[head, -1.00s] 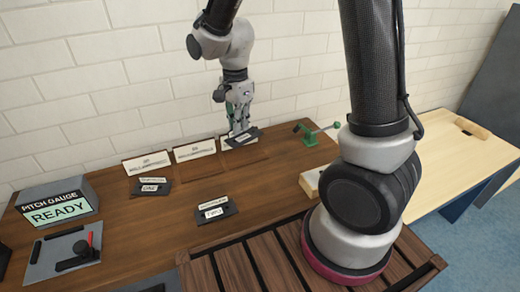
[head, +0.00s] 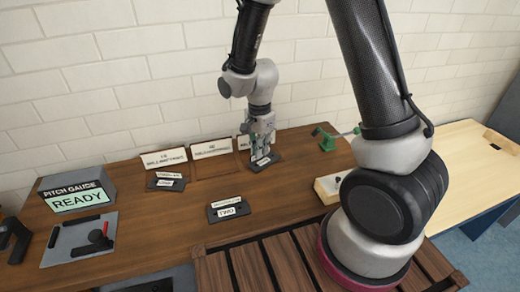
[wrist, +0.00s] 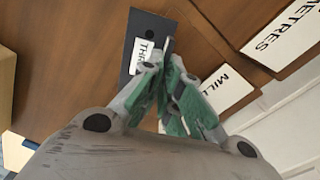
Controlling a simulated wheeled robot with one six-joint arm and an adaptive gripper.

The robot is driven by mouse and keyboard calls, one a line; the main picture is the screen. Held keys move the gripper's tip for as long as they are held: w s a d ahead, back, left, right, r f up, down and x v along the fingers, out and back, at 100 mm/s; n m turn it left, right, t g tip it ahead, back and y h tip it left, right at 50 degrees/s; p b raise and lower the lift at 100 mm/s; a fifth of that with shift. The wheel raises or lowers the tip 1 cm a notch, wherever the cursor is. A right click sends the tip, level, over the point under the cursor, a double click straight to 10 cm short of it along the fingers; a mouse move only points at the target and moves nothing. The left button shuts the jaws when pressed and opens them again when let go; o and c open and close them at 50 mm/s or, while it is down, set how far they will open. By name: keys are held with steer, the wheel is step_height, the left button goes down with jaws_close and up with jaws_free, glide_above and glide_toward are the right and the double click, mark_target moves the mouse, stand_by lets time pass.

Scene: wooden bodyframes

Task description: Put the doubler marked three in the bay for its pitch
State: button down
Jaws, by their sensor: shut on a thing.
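The doubler marked three is a dark plate with a white label (wrist: 138,55), partly readable as "THR" in the wrist view. My gripper (wrist: 166,72) is shut on its edge. In the head view my gripper (head: 262,155) holds the doubler (head: 268,162) in front of the right-hand bay sign (head: 243,143), at or just above the table; I cannot tell if it touches. The left bay sign (head: 164,160) and middle bay sign (head: 211,149) stand beside it. My gripper partly hides the right sign, and its lettering is too small to read fully.
Another dark doubler (head: 170,182) lies at the left bay. The doubler marked two (head: 228,209) lies on the open table in front. A pitch gauge (head: 76,195) reading READY stands at left. A green tool (head: 327,138) and a pale block (head: 330,187) are at right.

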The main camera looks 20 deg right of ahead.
steer(key=shift+f, duration=0.2)
steer(key=c, duration=1.6)
jaws_free()
steer(key=shift+c, duration=0.2)
steer(key=shift+r, duration=0.1)
step_height(320, 180, up, 12)
steer(key=f, duration=0.1)
steer(key=s+d+r+n+t, duration=0.2)
steer(key=s+d+r+n, duration=0.4)
steer(key=d+r, duration=0.4)
steer(key=s+d+r+n+t, duration=0.1)
steer(key=s+d+r+n, duration=0.1)
steer(key=s, duration=0.4)
steer(key=s+d+r+n+t, duration=0.1)
steer(key=s+d+r+n, duration=0.2)
steer(key=s, duration=0.4)
steer(key=shift+s+d+r+n, duration=0.15)
steer(key=shift+d+r+n, duration=0.15)
steer(key=shift+r+n, duration=0.65)
steer(key=shift+f+n, duration=0.25)
